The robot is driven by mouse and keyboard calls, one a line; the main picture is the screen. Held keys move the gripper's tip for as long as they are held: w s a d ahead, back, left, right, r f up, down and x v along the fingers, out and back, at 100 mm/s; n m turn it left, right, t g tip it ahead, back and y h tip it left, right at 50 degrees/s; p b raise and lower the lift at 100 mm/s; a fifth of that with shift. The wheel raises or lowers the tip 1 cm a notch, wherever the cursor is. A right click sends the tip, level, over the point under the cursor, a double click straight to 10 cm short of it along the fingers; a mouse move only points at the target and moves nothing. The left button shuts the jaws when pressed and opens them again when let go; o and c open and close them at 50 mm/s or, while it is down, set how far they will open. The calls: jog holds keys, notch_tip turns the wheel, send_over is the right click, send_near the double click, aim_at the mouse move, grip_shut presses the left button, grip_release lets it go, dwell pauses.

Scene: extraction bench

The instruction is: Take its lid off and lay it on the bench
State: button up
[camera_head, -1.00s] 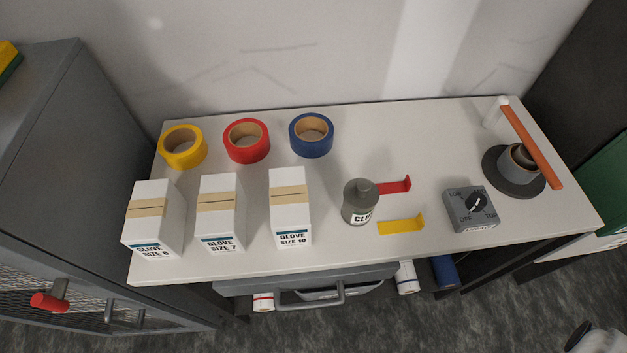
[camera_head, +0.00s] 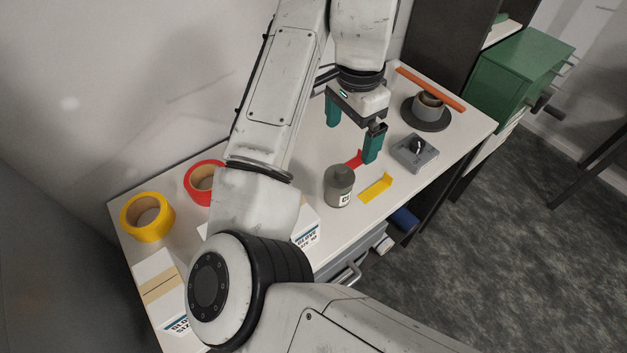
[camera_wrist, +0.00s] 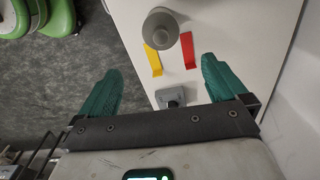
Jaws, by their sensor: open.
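A grey bottle (camera_head: 338,187) with a dark grey lid (camera_head: 340,172) stands upright on the white bench (camera_head: 318,148). Its label is partly seen. In the wrist view the lid (camera_wrist: 162,20) shows from above, ahead of the fingers and partly over the bottle's body. My gripper (camera_head: 352,130) is open and empty above the bench, behind and to the right of the bottle in the head view. Its two green fingers also show in the wrist view (camera_wrist: 162,84), wide apart, with nothing between them.
A red bracket (camera_head: 355,158) and a yellow bracket (camera_head: 376,188) lie beside the bottle. A grey dial box (camera_head: 415,153) and a round dark stand (camera_head: 426,115) are to the right. Tape rolls (camera_head: 147,216) and glove boxes (camera_head: 158,290) are at the left, partly hidden by my arm.

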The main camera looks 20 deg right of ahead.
aim_at(341, 168)
jog(key=shift+a+f, duration=0.3)
jog(key=shift+a, duration=0.25)
notch_tip(341, 168, down, 10)
jog(key=shift+p, duration=1.1)
jog(key=c, duration=1.1)
jog(key=shift+w, duration=0.1)
